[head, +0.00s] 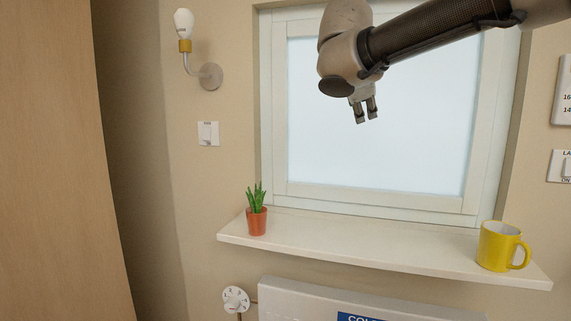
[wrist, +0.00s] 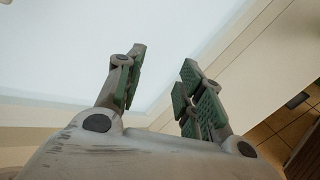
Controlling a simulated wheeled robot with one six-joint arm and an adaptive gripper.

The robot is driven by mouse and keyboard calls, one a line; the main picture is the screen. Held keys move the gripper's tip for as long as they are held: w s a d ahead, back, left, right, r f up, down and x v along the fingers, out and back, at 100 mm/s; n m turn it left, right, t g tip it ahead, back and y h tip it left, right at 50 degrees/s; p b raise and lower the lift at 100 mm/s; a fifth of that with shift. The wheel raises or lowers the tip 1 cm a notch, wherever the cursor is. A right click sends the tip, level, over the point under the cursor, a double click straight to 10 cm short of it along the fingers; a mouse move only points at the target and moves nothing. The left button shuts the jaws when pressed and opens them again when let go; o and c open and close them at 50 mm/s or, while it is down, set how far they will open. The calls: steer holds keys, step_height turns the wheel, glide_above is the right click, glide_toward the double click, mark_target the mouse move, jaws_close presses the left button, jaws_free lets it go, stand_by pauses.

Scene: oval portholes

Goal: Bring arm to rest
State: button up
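My gripper (head: 366,113) hangs in front of the upper part of the window in the head view, with its fingers pointing down. My arm reaches in from the upper right. In the wrist view my gripper (wrist: 158,92) shows two green-padded fingers spread apart with nothing between them. It is open and empty, well above the sill and touching nothing that I can see.
A white sill (head: 350,251) holds a potted plant (head: 257,221) at left and a yellow mug (head: 497,246) at right. A wall lamp (head: 209,76) and a switch (head: 208,134) are left of the window (head: 400,135). A heater (head: 300,293) sits below.

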steer(key=s+d+f+m+g+y, duration=0.2)
steer(key=s+d+f+m+g, duration=0.1)
steer(key=s+d+f+m, duration=0.6)
steer(key=s+d+f+m+g+y, duration=0.2)
steer(key=s+d+f+m, duration=0.7)
steer(key=s+f, duration=0.6)
steer(key=s+g, duration=0.1)
steer(key=s, duration=0.3)
steer(key=shift+g+y, duration=0.3)
steer(key=shift+y, duration=0.1)
steer(key=shift+d, duration=0.15)
